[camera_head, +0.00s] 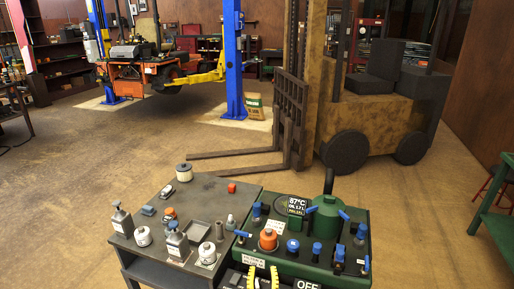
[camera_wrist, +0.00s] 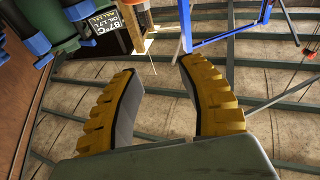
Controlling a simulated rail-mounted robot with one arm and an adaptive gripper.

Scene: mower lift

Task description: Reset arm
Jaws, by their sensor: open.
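My gripper (camera_wrist: 158,68) shows in the wrist view as two ridged yellow fingers spread apart with nothing between them. In the head view, the yellow finger tips (camera_head: 262,277) show at the bottom edge, by the front of the green console (camera_head: 348,262). The rest of the arm is out of view there. In the wrist view, part of the console's display (camera_wrist: 103,22) and blue-handled valves (camera_wrist: 35,43) show at the upper left, apart from the fingers.
A dark cart (camera_head: 150,258) left of the console holds bottles, jars and small parts. A rusty forklift (camera_head: 375,115) stands behind, its forks (camera_head: 235,165) low over the floor. An orange mower (camera_head: 140,72) is raised between blue lift posts (camera_head: 232,60). A green table (camera_head: 492,222) stands at right.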

